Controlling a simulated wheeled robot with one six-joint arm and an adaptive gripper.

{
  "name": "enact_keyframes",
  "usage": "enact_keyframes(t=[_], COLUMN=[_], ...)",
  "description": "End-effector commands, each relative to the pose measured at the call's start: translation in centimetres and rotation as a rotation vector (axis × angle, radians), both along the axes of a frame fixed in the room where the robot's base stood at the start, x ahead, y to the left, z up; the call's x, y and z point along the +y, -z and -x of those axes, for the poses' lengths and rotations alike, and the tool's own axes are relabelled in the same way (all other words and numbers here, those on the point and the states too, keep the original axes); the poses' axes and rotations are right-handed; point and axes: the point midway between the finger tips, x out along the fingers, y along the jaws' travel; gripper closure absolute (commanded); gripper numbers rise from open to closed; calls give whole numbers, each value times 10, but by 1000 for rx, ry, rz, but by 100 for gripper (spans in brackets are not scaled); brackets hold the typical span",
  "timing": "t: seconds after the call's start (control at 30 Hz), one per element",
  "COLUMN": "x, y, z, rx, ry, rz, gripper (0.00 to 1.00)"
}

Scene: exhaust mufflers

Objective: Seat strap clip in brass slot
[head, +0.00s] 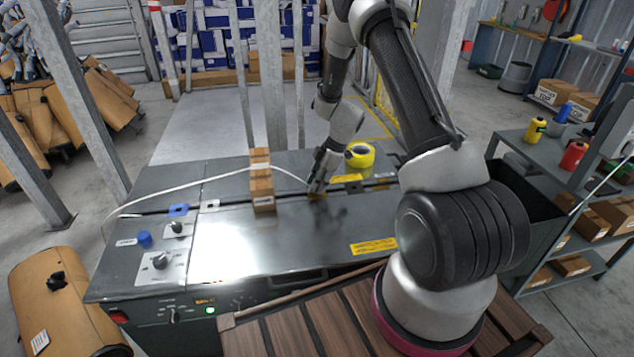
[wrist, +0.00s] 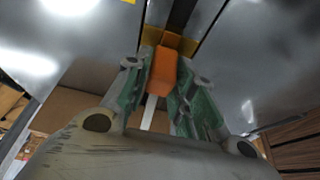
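The orange strap clip (wrist: 162,74) is held between the two fingers of my gripper (wrist: 160,85) in the wrist view. A white strap (wrist: 149,111) runs back from the clip between the fingers. The brass slot (wrist: 188,46) shows on both sides of the clip's far end. The clip overlaps it in view; I cannot tell whether it is inside. In the head view my gripper (head: 318,188) is low over the machine's steel top, at the dark groove. The white strap (head: 205,179) arches from the machine's left end over a cardboard box (head: 262,188) to my gripper.
The steel machine top (head: 250,245) has a blue slot plate (head: 178,210) and a pale slot plate (head: 211,205) along the groove, left of the box. Knobs (head: 160,261) stand at the front left. The front middle is clear.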

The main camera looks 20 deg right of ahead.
Motion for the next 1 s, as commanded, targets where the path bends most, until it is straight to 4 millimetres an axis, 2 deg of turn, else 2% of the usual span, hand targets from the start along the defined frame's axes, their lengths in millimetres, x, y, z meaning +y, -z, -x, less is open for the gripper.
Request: enact_keyframes(t=[0.03, 0.1, 0.47, 0.57, 1.0], x=[0, 0, -2, -6, -39], y=[0, 0, -4, -16, -95], z=[0, 0, 0, 0, 7], rx=[0, 0, -1, -3, -3], ry=[0, 0, 0, 2, 1], rz=[0, 0, -1, -2, 0], gripper=[61, 52, 52, 52, 52])
